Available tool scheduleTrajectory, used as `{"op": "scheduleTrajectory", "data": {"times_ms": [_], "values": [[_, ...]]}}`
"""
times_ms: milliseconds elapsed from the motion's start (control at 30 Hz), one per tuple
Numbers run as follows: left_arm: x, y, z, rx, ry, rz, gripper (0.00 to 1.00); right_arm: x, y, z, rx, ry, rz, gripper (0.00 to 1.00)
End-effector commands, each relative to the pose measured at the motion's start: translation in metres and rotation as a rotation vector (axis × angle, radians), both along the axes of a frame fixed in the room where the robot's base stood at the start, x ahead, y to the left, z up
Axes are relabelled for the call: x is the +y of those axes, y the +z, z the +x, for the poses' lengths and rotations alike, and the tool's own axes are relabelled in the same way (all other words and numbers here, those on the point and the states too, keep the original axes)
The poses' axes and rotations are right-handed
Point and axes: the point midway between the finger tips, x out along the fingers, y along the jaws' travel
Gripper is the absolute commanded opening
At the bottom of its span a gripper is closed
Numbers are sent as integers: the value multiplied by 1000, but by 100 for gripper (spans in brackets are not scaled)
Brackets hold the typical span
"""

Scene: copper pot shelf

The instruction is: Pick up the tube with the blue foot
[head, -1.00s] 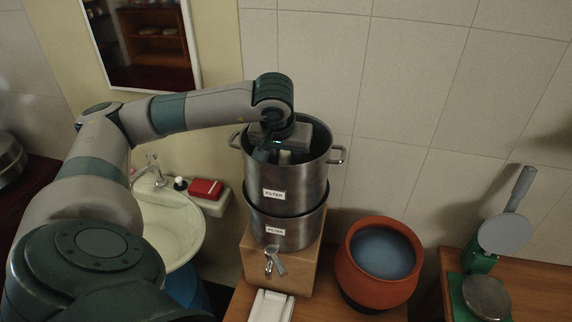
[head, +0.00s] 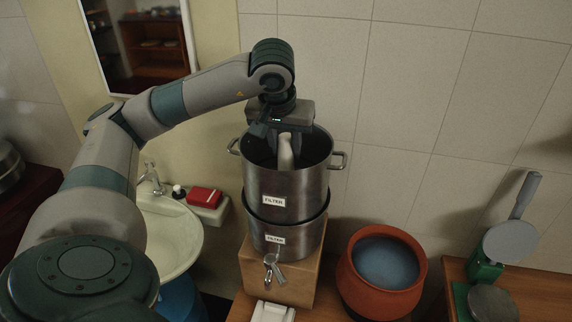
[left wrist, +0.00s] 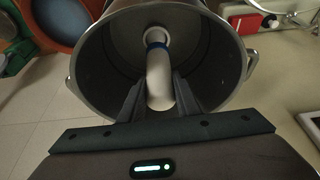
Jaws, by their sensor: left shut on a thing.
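A white tube (left wrist: 160,80) with a blue band (left wrist: 156,45) near its far, pale round end is in the mouth of the upper steel filter pot (head: 310,180). The wrist view looks down into this pot (left wrist: 215,75). My left gripper (left wrist: 159,98) is shut on the tube, one finger on each side. In the head view the gripper (head: 285,140) is over the pot's opening, pointing down, and the tube (head: 285,155) shows between its fingers. The pot wall hides the tube's lower part there. I cannot tell whether its end touches the pot floor. My right gripper is not in view.
The upper pot sits on a lower filter pot (head: 290,240) with a tap, on a wooden block (head: 310,275). An orange clay pot (head: 350,270) stands to the right. A sink (head: 175,240) and a red box (head: 205,196) are left. The pot's rim surrounds the gripper closely.

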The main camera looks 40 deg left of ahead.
Motion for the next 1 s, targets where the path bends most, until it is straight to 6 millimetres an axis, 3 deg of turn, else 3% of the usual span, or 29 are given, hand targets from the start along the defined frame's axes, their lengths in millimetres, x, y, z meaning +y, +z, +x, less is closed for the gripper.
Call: {"op": "scheduleTrajectory", "data": {"times_ms": [333,1000], "values": [[0,36,0,-1,-1,0,4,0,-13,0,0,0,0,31],[0,40,0,0,-1,0,4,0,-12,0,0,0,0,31]]}}
